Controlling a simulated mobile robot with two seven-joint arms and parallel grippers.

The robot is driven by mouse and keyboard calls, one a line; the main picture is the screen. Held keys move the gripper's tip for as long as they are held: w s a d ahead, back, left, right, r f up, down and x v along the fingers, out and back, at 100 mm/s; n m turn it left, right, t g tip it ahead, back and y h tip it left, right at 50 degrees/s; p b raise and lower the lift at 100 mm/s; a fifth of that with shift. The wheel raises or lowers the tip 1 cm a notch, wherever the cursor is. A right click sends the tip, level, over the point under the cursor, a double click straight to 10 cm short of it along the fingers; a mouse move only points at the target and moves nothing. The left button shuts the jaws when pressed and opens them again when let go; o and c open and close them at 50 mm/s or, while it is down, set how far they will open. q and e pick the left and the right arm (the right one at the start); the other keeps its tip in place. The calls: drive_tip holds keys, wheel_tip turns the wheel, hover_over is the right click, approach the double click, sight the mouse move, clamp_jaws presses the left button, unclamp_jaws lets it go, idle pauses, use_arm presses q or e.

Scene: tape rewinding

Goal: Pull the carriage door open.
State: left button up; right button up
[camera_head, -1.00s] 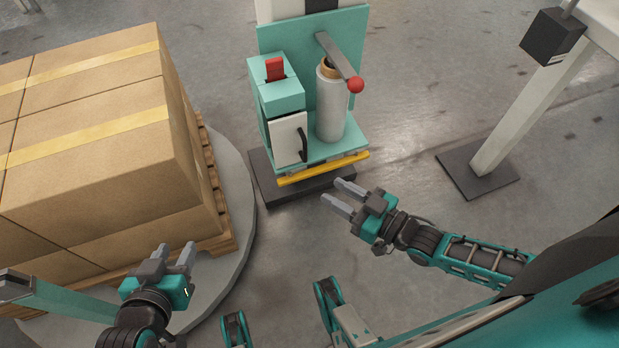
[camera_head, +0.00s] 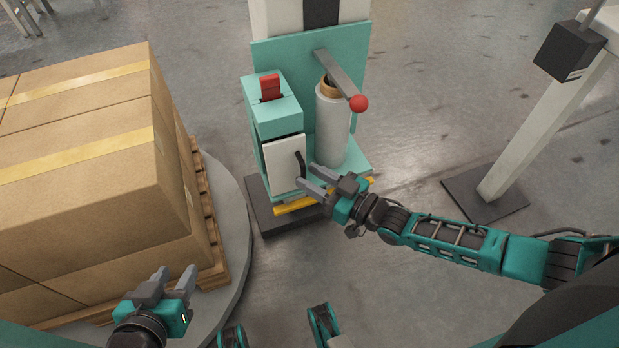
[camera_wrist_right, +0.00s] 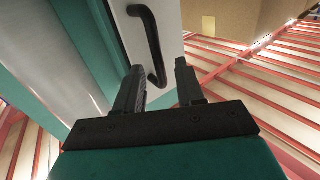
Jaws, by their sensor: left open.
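The carriage door (camera_head: 281,164) is a white panel on the front of the teal carriage (camera_head: 271,117); it looks shut. Its black bar handle (camera_head: 301,160) is at the door's right edge and also shows in the right wrist view (camera_wrist_right: 151,36). My right gripper (camera_head: 309,177) is open at the handle's lower end. In the right wrist view its fingers are apart, with the handle's lower part between the tips; I cannot tell whether they touch it. My left gripper (camera_head: 176,270) is open and empty, low on the left, away from the door.
A film roll (camera_head: 333,125) stands right of the door, under a lever with a red knob (camera_head: 358,103). A yellow bar (camera_head: 296,205) runs below the door. Stacked boxes (camera_head: 80,190) on a pallet and round platform (camera_head: 232,200) fill the left.

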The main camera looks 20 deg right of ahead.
drive_tip(key=shift+w+a, duration=0.4)
drive_tip(key=shift+w, duration=0.15)
clamp_jaws()
idle(0.4)
